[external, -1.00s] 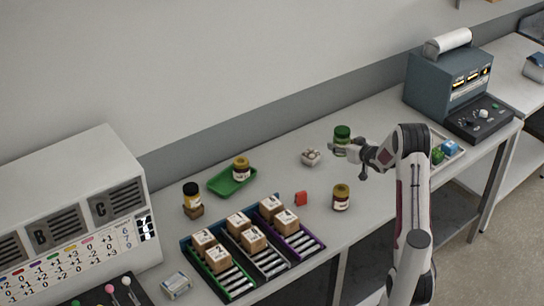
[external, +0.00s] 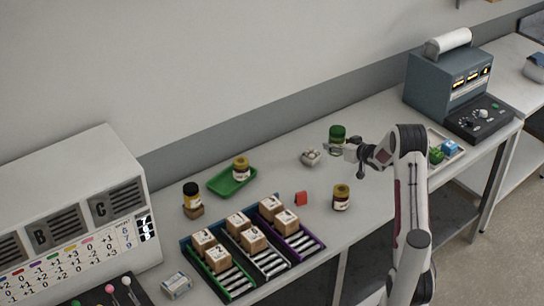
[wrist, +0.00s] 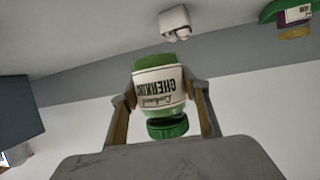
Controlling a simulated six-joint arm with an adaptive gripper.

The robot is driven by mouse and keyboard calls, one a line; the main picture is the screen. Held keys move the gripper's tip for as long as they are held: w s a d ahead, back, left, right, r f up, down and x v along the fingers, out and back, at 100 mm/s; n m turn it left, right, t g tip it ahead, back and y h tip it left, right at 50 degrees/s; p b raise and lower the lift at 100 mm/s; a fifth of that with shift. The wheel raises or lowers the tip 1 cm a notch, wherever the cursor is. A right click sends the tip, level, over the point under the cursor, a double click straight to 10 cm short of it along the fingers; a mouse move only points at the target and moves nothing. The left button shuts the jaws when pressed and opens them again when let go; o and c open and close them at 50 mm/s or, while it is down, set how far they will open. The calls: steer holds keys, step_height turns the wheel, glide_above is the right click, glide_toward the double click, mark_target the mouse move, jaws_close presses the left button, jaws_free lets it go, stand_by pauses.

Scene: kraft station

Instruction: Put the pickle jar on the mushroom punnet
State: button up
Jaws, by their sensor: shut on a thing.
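The pickle jar (external: 337,139) is green with a green lid and a white label. In the wrist view the jar (wrist: 160,88) appears upside down, with "Gherkins" on its label. My gripper (external: 340,147) is shut on it, one finger on each side of the jar in the wrist view (wrist: 161,105). The jar looks upright in the external view, and appears slightly above the table. The mushroom punnet (external: 310,158) is a small pale tub with whitish mushrooms, on the table just left of the jar. It also shows beyond the jar in the wrist view (wrist: 174,20).
A green tray (external: 218,186) holds another jar, left of the punnet. Racks of boxes (external: 250,262) lie at front left. The table around the punnet is clear.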

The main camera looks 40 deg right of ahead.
steer(key=w+a+r+n+y, duration=0.3)
steer(key=w+r, duration=0.3)
steer(key=w, duration=0.3)
steer(key=shift+w+a+n+y, duration=0.4)
steer(key=shift+n+y, duration=0.2)
steer(key=shift+y, duration=0.3)
steer(key=shift+f, duration=0.1)
glide_above(311, 153)
steer(key=shift+f, duration=3.05)
steer(key=shift+f, duration=1.85)
steer(key=shift+f, duration=0.15)
